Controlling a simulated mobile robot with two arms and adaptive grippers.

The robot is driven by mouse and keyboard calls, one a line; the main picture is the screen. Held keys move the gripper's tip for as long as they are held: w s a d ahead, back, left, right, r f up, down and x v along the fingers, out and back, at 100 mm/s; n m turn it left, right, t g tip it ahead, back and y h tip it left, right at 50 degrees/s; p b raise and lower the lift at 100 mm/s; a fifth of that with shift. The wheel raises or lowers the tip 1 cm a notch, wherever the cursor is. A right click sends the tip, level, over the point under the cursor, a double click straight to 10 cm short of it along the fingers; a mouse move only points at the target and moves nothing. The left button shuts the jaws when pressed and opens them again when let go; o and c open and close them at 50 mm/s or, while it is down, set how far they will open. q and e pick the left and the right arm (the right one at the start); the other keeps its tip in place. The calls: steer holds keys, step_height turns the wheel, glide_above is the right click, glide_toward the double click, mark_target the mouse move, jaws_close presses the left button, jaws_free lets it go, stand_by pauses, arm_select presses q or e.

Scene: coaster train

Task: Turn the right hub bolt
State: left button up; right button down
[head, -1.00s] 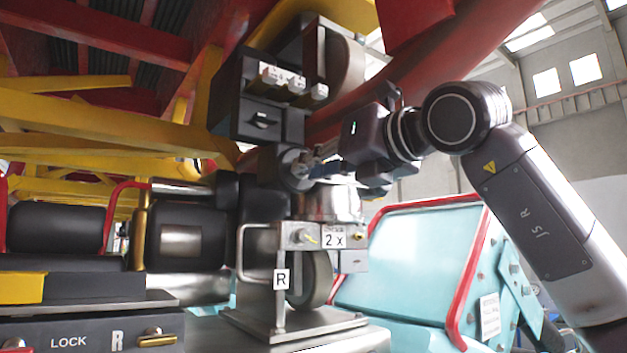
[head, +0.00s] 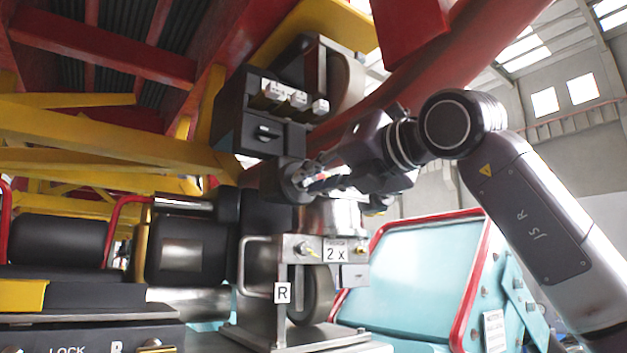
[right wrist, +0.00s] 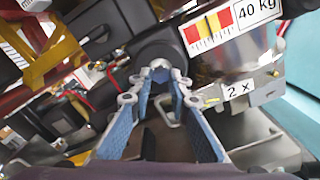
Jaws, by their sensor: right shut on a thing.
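The right hub bolt sits at the front of a dark round hub (head: 294,180), beside the wheel assembly. My right gripper (head: 312,180) reaches in from the right and is shut at the hub's face. In the right wrist view, the two blue-padded fingers of the gripper (right wrist: 160,74) converge on a small light-coloured bolt head (right wrist: 159,64) in front of the dark hub (right wrist: 160,48). The fingertips hide most of the bolt. My left gripper is in neither view.
A steel stand with an "R" tag (head: 282,293) and a "2 x" plate (head: 335,253) stands below the hub. A dark box (head: 262,135) is above it. A light-blue car body (head: 415,265) with red edging is at the right. Black seats (head: 60,240) are at the left.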

steer(key=c, duration=1.8)
jaws_free()
steer(key=shift+d, duration=0.1)
steer(key=v, duration=1.2)
